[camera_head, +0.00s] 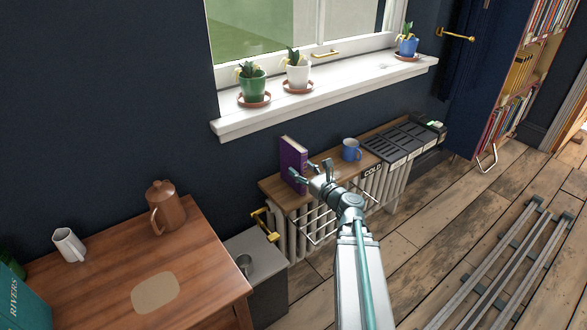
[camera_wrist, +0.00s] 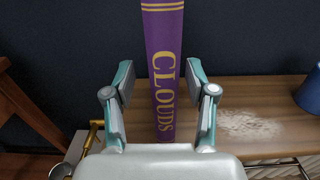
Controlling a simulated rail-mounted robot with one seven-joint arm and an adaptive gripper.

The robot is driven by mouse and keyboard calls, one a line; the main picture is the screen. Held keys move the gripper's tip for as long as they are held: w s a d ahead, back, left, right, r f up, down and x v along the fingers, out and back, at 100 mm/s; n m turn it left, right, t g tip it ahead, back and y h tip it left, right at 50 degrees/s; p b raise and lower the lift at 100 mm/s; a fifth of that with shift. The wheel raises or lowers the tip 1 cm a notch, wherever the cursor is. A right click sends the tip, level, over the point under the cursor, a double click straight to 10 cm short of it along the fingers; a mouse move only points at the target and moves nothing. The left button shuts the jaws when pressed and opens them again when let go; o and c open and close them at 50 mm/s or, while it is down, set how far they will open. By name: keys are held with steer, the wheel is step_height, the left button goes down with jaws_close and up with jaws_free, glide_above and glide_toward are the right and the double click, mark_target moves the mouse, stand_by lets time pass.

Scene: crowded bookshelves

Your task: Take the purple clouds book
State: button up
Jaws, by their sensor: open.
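The purple clouds book (camera_head: 293,163) stands upright on the wooden shelf over the radiator, against the dark wall. In the wrist view its purple spine (camera_wrist: 164,60) faces me, with gold lettering reading CLOUDS and gold bands near the top. My gripper (camera_head: 311,171) is at the book's near side in the head view. In the wrist view my gripper (camera_wrist: 158,85) is open, with one finger on each side of the spine and a visible gap on both sides. The lower end of the spine is partly hidden behind my gripper's body.
A blue mug (camera_head: 351,150) stands right of the book on the wooden shelf (camera_wrist: 275,95). A dark slotted tray (camera_head: 396,142) lies further right. The windowsill (camera_head: 330,92) with potted plants is above. A wooden table (camera_head: 205,262) with a copper pot (camera_head: 164,207) is at left.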

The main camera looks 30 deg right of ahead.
mark_target(293, 161)
steer(key=shift+w+a, duration=0.15)
steer(key=shift+w, duration=1.2)
steer(key=shift+w+a, duration=0.15)
steer(key=shift+w, duration=1.2)
jaws_close()
